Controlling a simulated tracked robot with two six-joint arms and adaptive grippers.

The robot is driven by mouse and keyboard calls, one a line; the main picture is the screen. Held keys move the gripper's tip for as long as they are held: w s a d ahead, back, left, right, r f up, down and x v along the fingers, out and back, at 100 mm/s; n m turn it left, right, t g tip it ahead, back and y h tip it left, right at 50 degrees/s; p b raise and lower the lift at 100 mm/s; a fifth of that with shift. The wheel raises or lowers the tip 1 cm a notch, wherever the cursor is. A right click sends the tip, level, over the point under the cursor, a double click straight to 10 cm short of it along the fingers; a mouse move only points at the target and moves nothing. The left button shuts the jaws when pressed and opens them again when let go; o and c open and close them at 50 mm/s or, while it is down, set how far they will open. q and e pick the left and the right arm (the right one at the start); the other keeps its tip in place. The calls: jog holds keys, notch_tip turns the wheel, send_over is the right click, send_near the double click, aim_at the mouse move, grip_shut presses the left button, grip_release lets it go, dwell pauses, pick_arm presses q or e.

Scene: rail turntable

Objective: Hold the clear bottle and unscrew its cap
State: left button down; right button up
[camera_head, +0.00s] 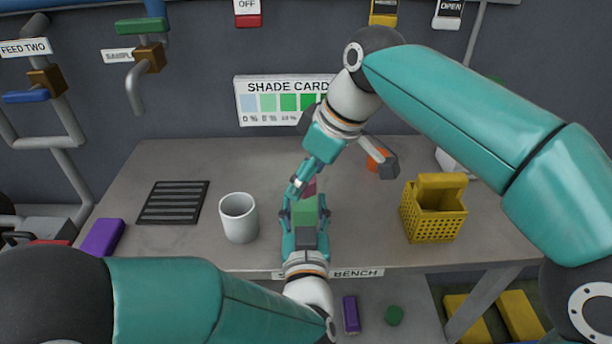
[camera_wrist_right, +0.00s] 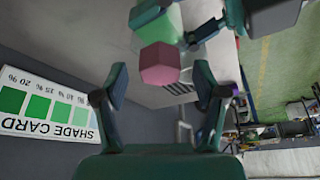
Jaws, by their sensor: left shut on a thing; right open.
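A bottle with green showing in its body (camera_head: 305,212) stands at the front middle of the bench, with a pink cap (camera_head: 310,187) on top. My left gripper (camera_head: 304,216) is shut on the bottle's body from the front. My right gripper (camera_head: 297,186) is open beside the cap, coming from the back right. In the right wrist view the pink cap (camera_wrist_right: 160,64) lies ahead between the two open fingertips, with gaps on both sides. The bottle's green body (camera_wrist_right: 160,28) shows behind it, with part of my left gripper next to it.
A white mug (camera_head: 239,218) stands left of the bottle, with a black slotted mat (camera_head: 173,202) beyond it. A yellow basket (camera_head: 433,215) is at right, with an orange and grey object (camera_head: 381,163) behind. A shade card (camera_head: 283,101) is at the back wall.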

jog(key=shift+w+a+f, duration=0.1)
jog(key=shift+a+f, duration=0.05)
jog(key=shift+f, duration=0.3)
jog(key=c, duration=1.3)
jog(key=shift+o, duration=0.2)
jog(key=n+g, duration=0.1)
jog(key=n, duration=0.1)
jog(key=n+g, duration=0.1)
jog(key=n, duration=0.2)
jog(key=shift+w+n+y, duration=0.15)
jog(key=shift+n+y, duration=0.15)
jog(key=shift+y, duration=0.1)
jog(key=shift+n, duration=0.4)
jog(key=n+g, duration=0.1)
jog(key=n, duration=0.2)
jog(key=shift+g, duration=0.3)
jog(key=n, duration=0.2)
jog(key=shift+n+g+h, duration=0.3)
jog(key=shift+g, duration=0.1)
